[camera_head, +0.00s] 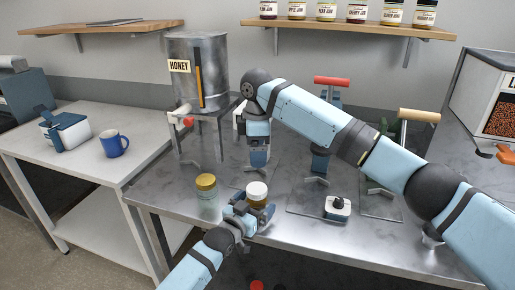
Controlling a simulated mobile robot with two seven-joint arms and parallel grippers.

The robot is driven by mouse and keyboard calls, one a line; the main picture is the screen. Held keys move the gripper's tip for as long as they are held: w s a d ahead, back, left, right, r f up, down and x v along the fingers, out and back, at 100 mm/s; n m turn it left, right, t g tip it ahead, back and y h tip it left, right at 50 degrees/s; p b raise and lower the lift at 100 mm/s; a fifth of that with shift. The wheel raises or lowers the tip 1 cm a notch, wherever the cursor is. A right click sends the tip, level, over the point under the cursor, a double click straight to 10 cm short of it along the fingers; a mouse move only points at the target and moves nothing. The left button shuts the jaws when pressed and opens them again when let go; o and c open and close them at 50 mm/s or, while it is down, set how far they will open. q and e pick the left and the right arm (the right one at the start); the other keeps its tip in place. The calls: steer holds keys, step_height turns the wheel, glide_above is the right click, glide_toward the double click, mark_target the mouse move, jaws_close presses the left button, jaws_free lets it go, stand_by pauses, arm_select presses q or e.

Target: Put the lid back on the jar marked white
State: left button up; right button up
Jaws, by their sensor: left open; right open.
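A small jar with a white lid-like top (257,188) and an amber body stands on the steel table. I cannot read a mark on it, nor tell whether the top is seated. A taller pale jar with a gold lid (206,182) stands to its left. My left gripper (253,211) is open, low at the near side of the white-topped jar, and partly hides its lower body. I cannot tell whether its fingers touch the jar. My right gripper (259,170) is open and points down behind and above the white-topped jar; its fingertips are hard to make out.
The steel table (165,208) is clear at its left front. A honey tank (205,75) on a stand is behind. Red-handled (331,82) and tan-handled (418,115) presses and a small black-and-white block (338,207) are on the right. A blue mug (114,144) sits on the left table.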

arm_select(q)
steer(key=v, duration=1.2)
steer(key=shift+s+a, duration=0.15)
steer(key=shift+s, duration=0.15)
steer(key=shift+s+f, duration=0.1)
steer(key=shift+f, duration=0.05)
